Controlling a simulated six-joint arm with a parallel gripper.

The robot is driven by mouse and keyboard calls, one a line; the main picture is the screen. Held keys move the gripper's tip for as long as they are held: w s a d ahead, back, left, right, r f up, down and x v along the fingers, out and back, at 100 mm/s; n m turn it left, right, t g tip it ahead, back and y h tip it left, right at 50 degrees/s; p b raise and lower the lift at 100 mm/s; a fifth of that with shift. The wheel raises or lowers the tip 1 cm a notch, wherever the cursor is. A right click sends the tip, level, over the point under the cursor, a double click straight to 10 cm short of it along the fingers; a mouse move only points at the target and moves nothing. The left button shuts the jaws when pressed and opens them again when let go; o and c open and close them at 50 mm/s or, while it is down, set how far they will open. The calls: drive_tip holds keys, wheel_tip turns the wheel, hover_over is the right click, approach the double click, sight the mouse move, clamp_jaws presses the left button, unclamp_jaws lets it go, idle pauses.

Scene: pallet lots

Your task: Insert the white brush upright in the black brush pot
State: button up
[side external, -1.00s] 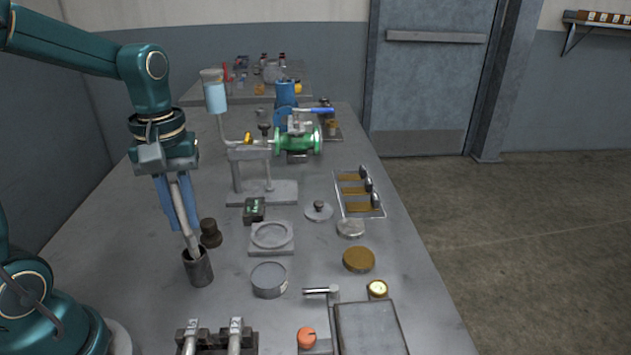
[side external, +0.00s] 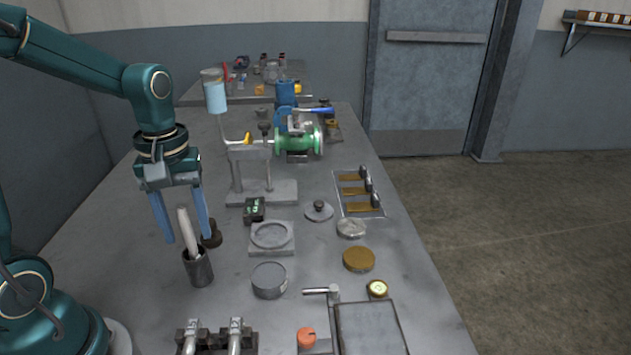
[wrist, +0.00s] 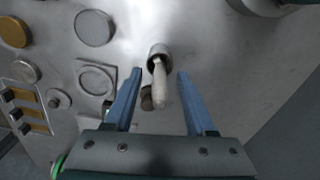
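The white brush (side external: 188,232) stands in the black brush pot (side external: 198,268), nearly upright with a slight lean, its lower end hidden inside the pot. In the wrist view the brush (wrist: 160,88) points toward the camera from the mouth of the pot (wrist: 158,51). My gripper (side external: 189,238) is open, with its blue fingers apart on either side of the brush. In the wrist view the gripper (wrist: 160,72) shows clear gaps between each finger and the brush. The gripper holds nothing.
A dark weight-like piece (side external: 211,234) stands close behind the pot. A grey round dish (side external: 269,280) and a square plate with a ring (side external: 271,238) lie to the right. Clamps (side external: 216,338) stand at the front. A green valve (side external: 298,140) on a stand is farther back.

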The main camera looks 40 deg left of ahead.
sight(181, 207)
drive_tip(key=shift+r, duration=2.6)
drive_tip(key=m, duration=0.1)
drive_tip(key=m+t, duration=0.1)
drive_tip(key=r+t+y, duration=0.1)
drive_tip(key=shift+s+d+r+m, duration=0.1)
drive_tip(key=shift+s+d+m, duration=0.15)
drive_tip(key=shift+d+m, duration=0.15)
drive_tip(key=s+d+m+t+h, duration=0.1)
drive_tip(key=s+d+m+t, duration=0.2)
drive_tip(key=d+m, duration=0.4)
drive_tip(key=shift+s+d+m+t, duration=0.25)
drive_tip(key=shift+s+m, duration=0.25)
drive_tip(key=shift+s, duration=0.4)
